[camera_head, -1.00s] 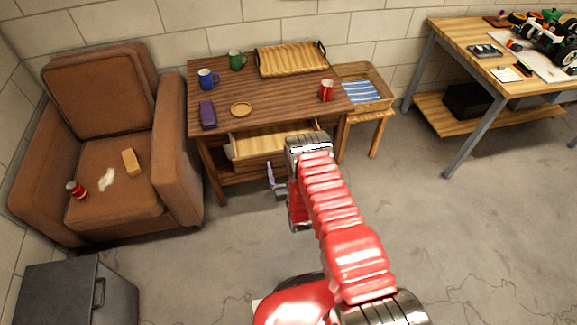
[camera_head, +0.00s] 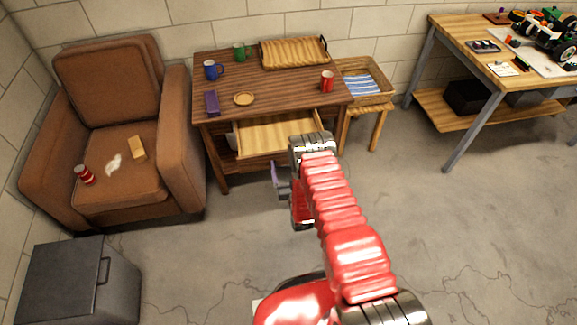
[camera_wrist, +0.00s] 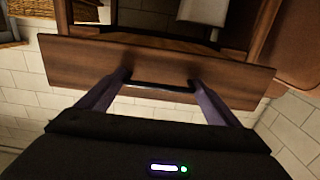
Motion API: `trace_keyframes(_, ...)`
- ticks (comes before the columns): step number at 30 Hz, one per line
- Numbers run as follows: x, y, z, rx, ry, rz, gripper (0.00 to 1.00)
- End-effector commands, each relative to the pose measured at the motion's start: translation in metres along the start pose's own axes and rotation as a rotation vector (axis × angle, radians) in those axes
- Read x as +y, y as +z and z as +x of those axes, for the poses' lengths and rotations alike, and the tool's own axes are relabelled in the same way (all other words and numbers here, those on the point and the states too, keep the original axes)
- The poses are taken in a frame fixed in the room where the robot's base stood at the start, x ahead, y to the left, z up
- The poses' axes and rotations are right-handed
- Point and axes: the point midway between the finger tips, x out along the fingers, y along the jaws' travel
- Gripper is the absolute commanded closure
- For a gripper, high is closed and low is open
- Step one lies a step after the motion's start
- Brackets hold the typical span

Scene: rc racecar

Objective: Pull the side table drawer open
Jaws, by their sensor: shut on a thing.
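The brown wooden side table (camera_head: 222,118) stands beside the armchair. Its drawer (camera_head: 270,135) is pulled partly out, and its pale bare bottom shows. In the wrist view, the drawer front (camera_wrist: 75,65) spans the picture with a dark bar handle (camera_wrist: 165,87) at its middle. My gripper (camera_wrist: 158,80) has its two purple fingers at the ends of this handle and is shut on it. In the head view, my red arm hides much of the drawer front, and only one purple finger of my gripper (camera_head: 277,174) shows.
Mugs, a tray (camera_head: 290,52) and a coaster (camera_head: 244,99) stand on the tabletop. A brown armchair (camera_head: 180,135) is at left, with a grey cabinet (camera_head: 75,285) in front. A small basket stand (camera_head: 372,112) and a workbench (camera_head: 460,125) are at right. Floor nearby is clear.

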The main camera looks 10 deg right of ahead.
Motion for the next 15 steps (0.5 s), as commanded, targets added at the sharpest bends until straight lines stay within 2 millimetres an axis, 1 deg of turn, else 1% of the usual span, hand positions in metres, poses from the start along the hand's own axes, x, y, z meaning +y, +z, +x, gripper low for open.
trace_keyframes(1,-0.0035,0.0009,-0.0006,-0.002,-0.010,0.000,0.54)
trace_keyframes(2,-0.0033,0.0010,-0.0007,-0.003,-0.009,0.000,0.13)
trace_keyframes(7,-0.0012,0.0007,-0.0005,-0.002,-0.005,0.000,0.01)
trace_keyframes(15,0.0017,0.0003,-0.0008,-0.001,0.000,0.000,0.00)
